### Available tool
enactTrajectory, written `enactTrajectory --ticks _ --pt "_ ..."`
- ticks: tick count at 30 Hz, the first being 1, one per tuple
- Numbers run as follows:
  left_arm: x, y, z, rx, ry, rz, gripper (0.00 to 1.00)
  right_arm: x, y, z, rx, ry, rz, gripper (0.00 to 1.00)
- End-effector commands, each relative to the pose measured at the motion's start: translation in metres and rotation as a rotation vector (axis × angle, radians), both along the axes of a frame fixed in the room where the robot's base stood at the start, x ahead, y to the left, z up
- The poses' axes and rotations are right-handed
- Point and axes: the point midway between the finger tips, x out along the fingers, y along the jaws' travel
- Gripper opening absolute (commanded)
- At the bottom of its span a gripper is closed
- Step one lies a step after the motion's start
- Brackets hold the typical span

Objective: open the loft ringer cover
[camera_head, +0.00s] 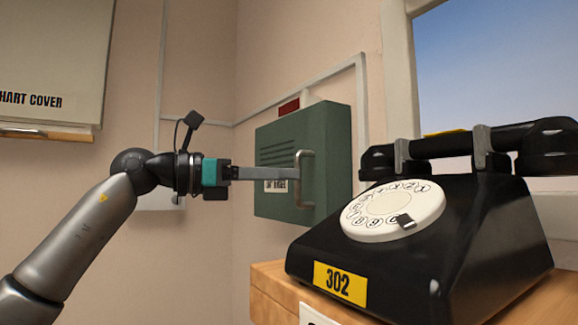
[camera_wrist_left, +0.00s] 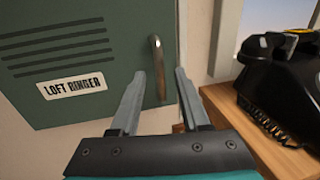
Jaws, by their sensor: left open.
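The loft ringer cover (camera_head: 330,190) is a green box front on the wall, with a grey bar handle (camera_head: 303,180) at its right side. In the left wrist view the cover (camera_wrist_left: 75,45) shows slots and a "LOFT RINGER" label (camera_wrist_left: 73,86), with the handle (camera_wrist_left: 157,65) upright near its right edge. The cover looks shut. My left gripper (camera_head: 297,172) is level in front of the cover, its fingers reaching toward the handle. In the left wrist view the gripper (camera_wrist_left: 160,84) is open, with the handle beyond and between its fingertips; contact cannot be told. My right gripper is out of view.
A black dial phone (camera_head: 460,235) marked 302 stands on a wooden shelf (camera_head: 268,285) right of the cover. A chart cover (camera_head: 50,60) hangs at upper left. Conduit (camera_head: 300,88) runs along the wall. Bare wall lies below the green box.

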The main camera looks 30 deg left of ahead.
Motion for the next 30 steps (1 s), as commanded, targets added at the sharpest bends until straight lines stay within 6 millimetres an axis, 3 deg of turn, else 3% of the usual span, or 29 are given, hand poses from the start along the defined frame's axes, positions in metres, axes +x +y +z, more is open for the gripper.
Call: enactTrajectory --ticks 6,15,27,30 --pt "0.015 -0.013 0.001 0.001 -0.001 0.001 0.46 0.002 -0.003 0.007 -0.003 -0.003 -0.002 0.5" --pt "0.017 -0.014 0.0 0.0 0.0 0.001 0.46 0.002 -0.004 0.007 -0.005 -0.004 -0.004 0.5" --pt "0.016 -0.014 0.0 0.0 0.0 0.001 0.02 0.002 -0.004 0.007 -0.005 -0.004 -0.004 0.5" --pt "0.016 -0.014 0.0 0.0 0.0 0.001 0.0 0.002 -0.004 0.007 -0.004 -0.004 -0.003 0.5"
